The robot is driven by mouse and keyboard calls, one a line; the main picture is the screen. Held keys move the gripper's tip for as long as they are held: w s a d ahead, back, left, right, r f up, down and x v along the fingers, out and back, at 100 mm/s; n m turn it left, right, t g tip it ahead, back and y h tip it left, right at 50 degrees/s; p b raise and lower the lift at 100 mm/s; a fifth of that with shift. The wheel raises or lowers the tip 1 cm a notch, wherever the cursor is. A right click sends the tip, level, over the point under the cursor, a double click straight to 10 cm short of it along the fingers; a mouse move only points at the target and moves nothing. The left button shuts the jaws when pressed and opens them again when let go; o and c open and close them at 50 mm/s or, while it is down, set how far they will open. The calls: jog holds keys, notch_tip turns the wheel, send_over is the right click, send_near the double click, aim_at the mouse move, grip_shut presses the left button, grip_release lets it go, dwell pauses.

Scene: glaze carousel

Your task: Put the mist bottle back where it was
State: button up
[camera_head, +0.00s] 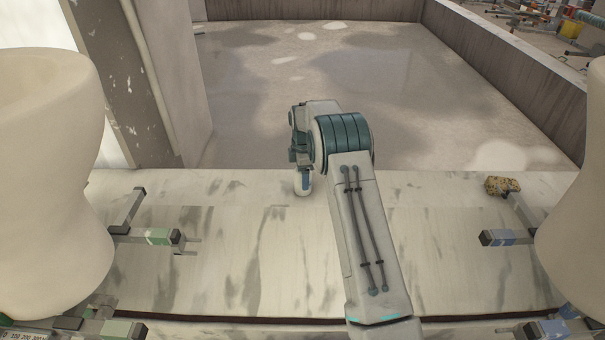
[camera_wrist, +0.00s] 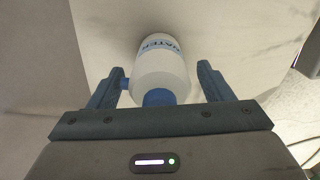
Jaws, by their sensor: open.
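In the head view the bottle (camera_head: 303,188) stands on the pale marbled ledge (camera_head: 250,190), partly hidden by my arm and gripper. My gripper (camera_wrist: 160,76) is open, with one finger on each side of the bottle. The left finger is close to the bottle, near a small blue part at its side; a gap shows at the right finger. In the head view my gripper (camera_head: 301,165) is over the bottle's upper part.
Large pale vase-like forms stand at the left (camera_head: 50,180) and right (camera_head: 575,220), with metal clamps (camera_head: 150,236) jutting inward. A speckled sponge-like block (camera_head: 502,185) lies on the ledge at the right. Beyond the ledge is a walled, stained floor (camera_head: 400,90). The ledge's middle is mostly clear.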

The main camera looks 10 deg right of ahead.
notch_tip(320, 180, up, 12)
jog(key=p, duration=0.4)
jog(key=shift+r, duration=0.15)
jog(key=s+r+m, duration=0.4)
jog(key=s+r, duration=0.2)
jog(key=s, duration=0.3)
jog(key=s+r+m, duration=0.4)
jog(key=s+r, duration=0.1)
jog(key=s, duration=0.5)
jog(key=s+f+m+t, duration=0.1)
jog(key=s+m, duration=0.8)
jog(key=s, duration=1.4)
jog(key=shift+s+a+f, duration=0.25)
jog(key=shift+f, duration=0.5)
jog(key=shift+d+m, duration=0.1)
jog(key=shift+m, duration=0.2)
